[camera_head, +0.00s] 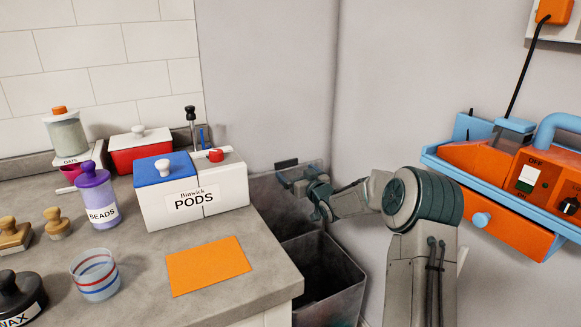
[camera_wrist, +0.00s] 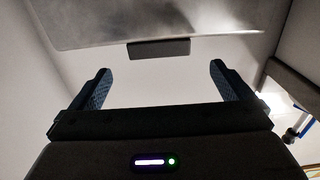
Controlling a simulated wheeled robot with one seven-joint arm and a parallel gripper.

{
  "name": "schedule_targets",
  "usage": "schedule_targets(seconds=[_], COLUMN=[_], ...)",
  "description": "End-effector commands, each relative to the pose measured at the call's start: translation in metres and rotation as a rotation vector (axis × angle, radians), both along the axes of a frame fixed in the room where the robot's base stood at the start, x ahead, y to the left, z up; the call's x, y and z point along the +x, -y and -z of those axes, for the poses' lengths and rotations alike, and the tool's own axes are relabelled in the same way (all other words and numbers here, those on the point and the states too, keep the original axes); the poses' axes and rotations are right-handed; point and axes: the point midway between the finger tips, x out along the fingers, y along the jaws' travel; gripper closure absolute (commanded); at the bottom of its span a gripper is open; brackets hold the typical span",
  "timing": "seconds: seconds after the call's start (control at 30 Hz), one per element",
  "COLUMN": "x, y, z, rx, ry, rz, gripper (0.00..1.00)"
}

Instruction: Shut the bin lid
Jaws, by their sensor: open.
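The grey bin (camera_head: 338,288) stands beside the counter's right end, its dark inside showing. Its lid (camera_head: 262,190) is raised, upright near the wall behind the bin, with a small dark handle (camera_head: 286,163) at its top edge. In the wrist view the lid (camera_wrist: 90,30) fills the top, with the handle (camera_wrist: 158,48) ahead of the fingers. My gripper (camera_head: 288,180) is in front of the lid, just below the handle in the head view. The wrist view shows my gripper (camera_wrist: 160,82) open and empty, its fingers wider apart than the handle. I see no clear contact.
The counter (camera_head: 130,270) on the left holds a PODS box (camera_head: 190,205), a purple BEADS jar (camera_head: 96,195), a striped glass (camera_head: 95,275) and an orange card (camera_head: 208,265) near its edge. An orange and blue machine (camera_head: 500,180) is on the right wall.

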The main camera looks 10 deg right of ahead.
Motion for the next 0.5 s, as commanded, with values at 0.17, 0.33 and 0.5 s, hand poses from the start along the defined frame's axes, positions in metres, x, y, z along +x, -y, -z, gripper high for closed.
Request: schedule_targets(seconds=[0.17, 0.33, 0.5], x=[0.027, 0.048, 0.061], y=[-0.008, -0.014, -0.017], z=[0.001, 0.001, 0.001], rx=[0.001, 0.0, 0.0], ry=[0.002, 0.0, -0.001], rz=[0.0, 0.002, 0.003], gripper=[0.0, 0.0, 0.0])
